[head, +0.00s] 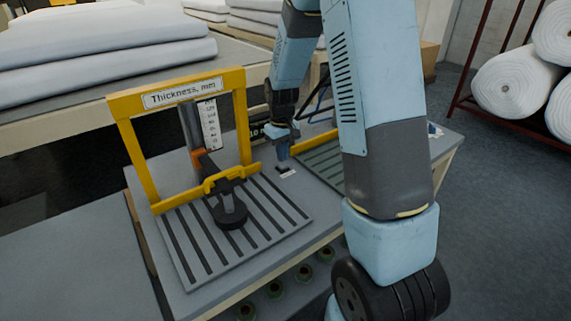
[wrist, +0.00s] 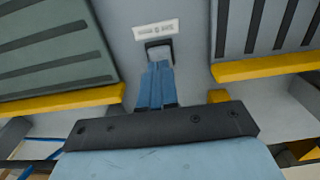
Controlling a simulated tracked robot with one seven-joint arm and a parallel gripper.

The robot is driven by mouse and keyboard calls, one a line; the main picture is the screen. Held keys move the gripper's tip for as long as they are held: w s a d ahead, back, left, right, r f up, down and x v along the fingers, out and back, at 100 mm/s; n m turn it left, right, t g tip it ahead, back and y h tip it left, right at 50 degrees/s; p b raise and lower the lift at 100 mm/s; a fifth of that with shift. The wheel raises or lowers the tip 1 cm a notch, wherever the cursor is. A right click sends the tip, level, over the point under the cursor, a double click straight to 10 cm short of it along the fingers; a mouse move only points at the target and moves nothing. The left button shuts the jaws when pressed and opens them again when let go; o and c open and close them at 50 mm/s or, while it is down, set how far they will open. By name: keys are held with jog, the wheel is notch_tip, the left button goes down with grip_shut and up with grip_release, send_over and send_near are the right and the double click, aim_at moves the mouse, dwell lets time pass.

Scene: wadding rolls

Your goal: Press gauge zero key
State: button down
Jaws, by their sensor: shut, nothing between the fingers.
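The thickness gauge (head: 122,135) has a yellow frame headed "Thickness, mm", a scale, a round dark foot (head: 230,212) and a slatted grey plate. My gripper (head: 283,163) is shut and empty, pointing down at the table just right of this gauge. In the wrist view its blue fingers (wrist: 157,84) reach to a small dark-edged key (wrist: 159,45). A white label (wrist: 155,30) with small dark marks lies just beyond the key; it also shows in the head view (head: 288,174). The fingertips overlap the key's near edge in the picture; I cannot tell whether they touch it.
A second yellow-framed slatted plate (head: 318,163) stands on the right, partly hidden by my arm. A dark display (head: 256,132) is behind the gripper. Folded white wadding (head: 110,45) lies at the back left. White rolls (head: 512,83) sit on a red rack at the right.

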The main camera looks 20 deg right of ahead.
jog(key=shift+f, duration=0.95)
jog(key=shift+r, duration=1.05)
jog(key=shift+r, duration=0.1)
jog(key=shift+r, duration=2.9)
